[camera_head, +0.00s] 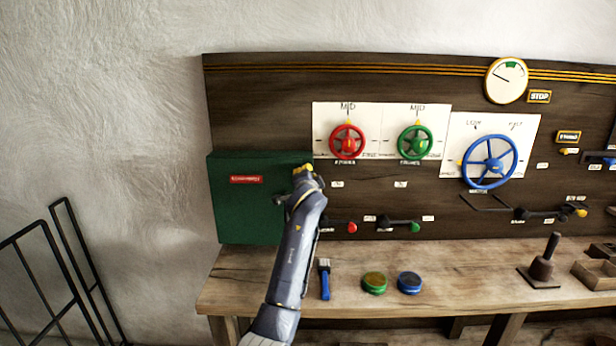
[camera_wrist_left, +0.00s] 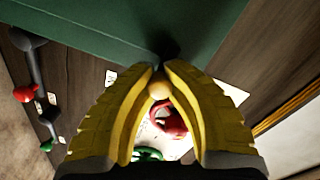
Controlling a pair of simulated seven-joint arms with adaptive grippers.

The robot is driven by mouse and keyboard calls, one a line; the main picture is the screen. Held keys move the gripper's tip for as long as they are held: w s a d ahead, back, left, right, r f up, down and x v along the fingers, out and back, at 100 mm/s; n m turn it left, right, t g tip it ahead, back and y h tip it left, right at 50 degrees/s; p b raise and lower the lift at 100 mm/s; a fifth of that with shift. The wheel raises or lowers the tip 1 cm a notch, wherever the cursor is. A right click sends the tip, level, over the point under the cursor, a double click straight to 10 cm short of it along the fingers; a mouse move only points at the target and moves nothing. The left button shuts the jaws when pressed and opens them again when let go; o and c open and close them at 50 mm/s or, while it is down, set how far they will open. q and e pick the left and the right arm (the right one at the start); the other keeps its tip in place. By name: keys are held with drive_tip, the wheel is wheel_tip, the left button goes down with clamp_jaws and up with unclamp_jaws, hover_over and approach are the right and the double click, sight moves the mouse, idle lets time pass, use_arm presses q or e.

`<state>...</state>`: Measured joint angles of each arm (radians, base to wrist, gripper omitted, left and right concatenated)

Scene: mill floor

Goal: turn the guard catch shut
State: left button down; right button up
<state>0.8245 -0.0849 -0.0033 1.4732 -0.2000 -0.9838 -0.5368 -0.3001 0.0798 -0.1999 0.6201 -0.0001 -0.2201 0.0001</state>
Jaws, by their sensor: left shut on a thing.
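The green guard box (camera_head: 240,215) with a red label is on the left end of the dark panel. My left gripper (camera_head: 304,168) is at the box's right edge, its yellow fingers hiding most of the catch. In the left wrist view, the fingers (camera_wrist_left: 161,70) are closed around a small tan knob (camera_wrist_left: 159,89), which looks like the catch's handle. A dark part of the catch (camera_wrist_left: 166,47) shows just beyond the fingertips, against the green box (camera_wrist_left: 90,35). The catch's exact angle cannot be told. My right gripper is not in view.
Red (camera_head: 347,142), green (camera_head: 415,142) and blue (camera_head: 489,161) handwheels are right of the box. Levers with red (camera_head: 352,227) and green (camera_head: 414,227) knobs sit below. A brush (camera_head: 324,280) and two round tins (camera_head: 374,283) lie on the bench. A black rack (camera_head: 60,270) stands left.

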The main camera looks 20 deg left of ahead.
use_arm(q)
drive_tip(key=c, duration=1.2)
unclamp_jaws()
drive_tip(key=shift+o, duration=0.2)
drive_tip(key=v, duration=1.2)
